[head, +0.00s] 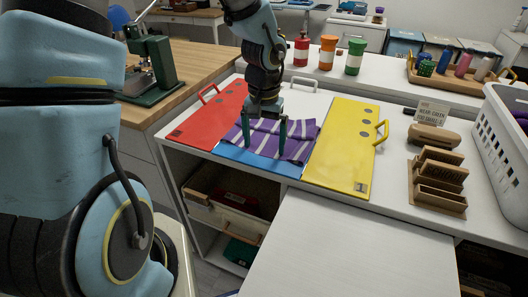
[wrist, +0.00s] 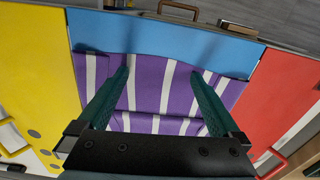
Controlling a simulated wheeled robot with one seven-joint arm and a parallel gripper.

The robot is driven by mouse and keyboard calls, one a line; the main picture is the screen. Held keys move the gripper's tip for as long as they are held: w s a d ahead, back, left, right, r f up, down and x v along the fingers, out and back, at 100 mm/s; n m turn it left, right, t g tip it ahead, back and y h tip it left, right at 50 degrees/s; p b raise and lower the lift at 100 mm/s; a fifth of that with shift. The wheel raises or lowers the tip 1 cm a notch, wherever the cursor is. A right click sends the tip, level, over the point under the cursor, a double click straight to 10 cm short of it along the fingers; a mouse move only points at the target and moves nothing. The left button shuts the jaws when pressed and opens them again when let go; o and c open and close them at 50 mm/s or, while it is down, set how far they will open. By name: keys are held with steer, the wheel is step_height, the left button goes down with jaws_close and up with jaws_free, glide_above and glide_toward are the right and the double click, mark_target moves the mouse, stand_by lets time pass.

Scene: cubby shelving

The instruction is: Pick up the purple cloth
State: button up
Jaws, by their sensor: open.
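The purple cloth (head: 297,149) has white stripes and lies spread, slightly rumpled, on a blue board (head: 258,162) on the white counter. In the wrist view the cloth (wrist: 181,93) fills the middle, with the blue board (wrist: 160,38) showing beyond it. My gripper (head: 265,143) points down over the cloth, its two green fingers apart. In the wrist view my gripper (wrist: 162,78) is open, with cloth visible between and under the fingers. I cannot tell whether the fingertips touch the cloth.
A red board (head: 208,116) lies to the left and a yellow board (head: 340,145) to the right, each with a handle. Several bottles stand behind, including a green one (head: 354,57). A wooden holder (head: 438,183) and a white basket (head: 503,150) are at the right.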

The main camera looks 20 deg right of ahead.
steer(key=shift+c, duration=0.6)
steer(key=shift+s+a+f, duration=0.1)
steer(key=c, duration=1.4)
jaws_close()
step_height(320, 180, up, 12)
steer(key=p, duration=1)
step_height(320, 180, up, 27)
steer(key=p, duration=0.5)
